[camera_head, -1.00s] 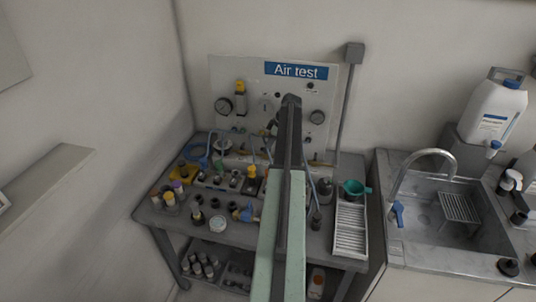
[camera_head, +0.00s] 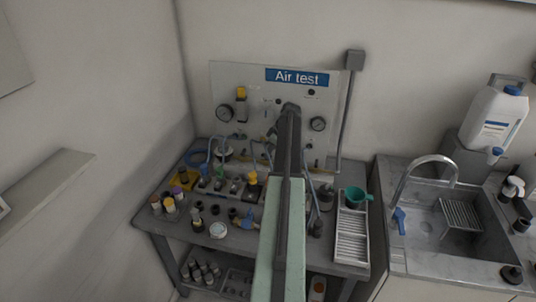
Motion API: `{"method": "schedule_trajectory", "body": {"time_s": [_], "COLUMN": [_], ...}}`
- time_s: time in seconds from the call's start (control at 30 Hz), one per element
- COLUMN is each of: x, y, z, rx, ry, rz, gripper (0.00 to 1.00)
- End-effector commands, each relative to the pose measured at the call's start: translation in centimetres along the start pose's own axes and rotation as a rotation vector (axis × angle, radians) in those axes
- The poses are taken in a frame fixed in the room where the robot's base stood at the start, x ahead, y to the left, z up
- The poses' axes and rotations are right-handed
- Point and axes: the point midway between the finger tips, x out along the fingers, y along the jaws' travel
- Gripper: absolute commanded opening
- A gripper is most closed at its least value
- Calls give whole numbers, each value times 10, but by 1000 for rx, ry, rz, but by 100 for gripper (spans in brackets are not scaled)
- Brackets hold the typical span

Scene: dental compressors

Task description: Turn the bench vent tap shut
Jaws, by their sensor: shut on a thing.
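The test bench (camera_head: 160,224) stands against the wall below the "Air test" panel (camera_head: 255,80). A small blue-handled fitting (camera_head: 247,221) lies low on the bench top, just left of my arm; I cannot tell whether it is the vent tap. A yellow-topped fitting (camera_head: 252,179) stands behind it. My arm rises from the bottom centre and crosses the bench and the panel. My gripper is hidden behind the arm, so its jaws and any contact with a tap do not show.
Small bottles (camera_head: 169,206), a round pale dish (camera_head: 217,230) and several fittings crowd the bench's left half. A white slatted tray (camera_head: 352,240) and a green cup (camera_head: 356,197) are at its right. The sink (camera_head: 425,225) is further right. A shelf (camera_head: 45,180) juts from the left.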

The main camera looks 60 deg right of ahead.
Motion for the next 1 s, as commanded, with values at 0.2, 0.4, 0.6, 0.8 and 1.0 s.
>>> {"method": "schedule_trajectory", "body": {"time_s": [0.2, 0.4, 0.6, 0.8, 1.0], "x": [0, 0, 0, 0, 1], "y": [-5, -7, -8, -8, -9], "z": [1, 1, 0, -1, -2], "rx": [171, 348, 522, 697, 872], "ry": [-3, -4, -3, -4, -3], "rz": [69, 144, 218, 292, 366], "gripper": [0, 0, 0, 0, 0]}}
